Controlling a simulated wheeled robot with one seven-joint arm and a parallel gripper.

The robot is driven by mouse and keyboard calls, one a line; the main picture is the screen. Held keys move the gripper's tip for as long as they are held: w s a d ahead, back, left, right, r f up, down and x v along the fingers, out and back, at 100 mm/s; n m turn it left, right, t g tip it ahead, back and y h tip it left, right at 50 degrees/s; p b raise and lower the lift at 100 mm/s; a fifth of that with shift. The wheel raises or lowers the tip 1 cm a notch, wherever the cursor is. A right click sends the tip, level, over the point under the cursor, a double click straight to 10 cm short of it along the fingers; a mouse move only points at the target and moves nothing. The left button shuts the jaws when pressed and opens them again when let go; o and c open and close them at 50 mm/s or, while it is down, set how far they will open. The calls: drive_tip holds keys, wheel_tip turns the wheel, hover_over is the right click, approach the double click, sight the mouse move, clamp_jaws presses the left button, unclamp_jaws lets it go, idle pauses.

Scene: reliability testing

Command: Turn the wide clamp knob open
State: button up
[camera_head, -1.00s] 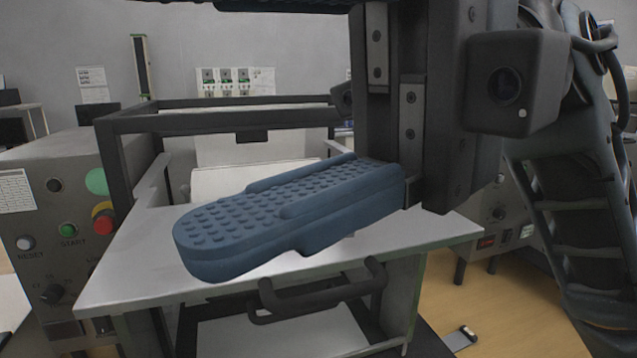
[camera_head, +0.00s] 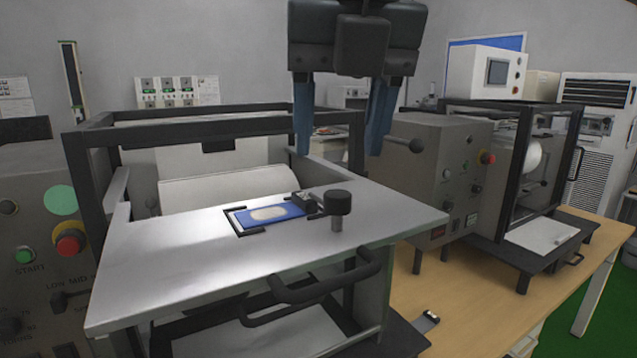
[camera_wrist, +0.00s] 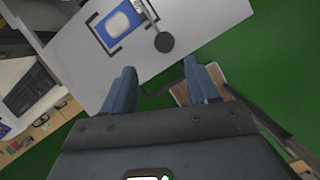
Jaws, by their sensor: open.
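The clamp knob (camera_head: 338,203) is a wide black round knob on a short grey post, at the right end of a small black clamp (camera_head: 306,202) on the metal plate (camera_head: 180,250). A blue card with a pale oval patch (camera_head: 268,214) lies in a black bracket beside the clamp. My gripper (camera_head: 337,150) hangs above and behind the knob in the head view, its two blue fingers wide apart and empty. In the wrist view the knob (camera_wrist: 164,42) lies beyond the fingertips, and my gripper (camera_wrist: 165,75) touches nothing.
A black frame (camera_head: 230,125) stands around the back of the plate. A black handle (camera_head: 325,285) sticks out below the front edge. A control box with a red button (camera_head: 68,243) is at left. A second machine (camera_head: 440,175) stands at right on a wooden table.

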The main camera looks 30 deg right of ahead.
sight(337, 193)
drive_tip(key=shift+h, duration=0.3)
drive_tip(key=shift+w+d+p+x, duration=0.15)
drive_tip(key=shift+p+x, duration=0.35)
drive_tip(key=shift+x, duration=1.4)
drive_tip(key=shift+w+d+p+x, duration=0.15)
drive_tip(key=shift+p+x, duration=0.35)
drive_tip(key=shift+x, duration=1.4)
drive_tip(key=shift+r, duration=0.2)
drive_tip(key=c, duration=1)
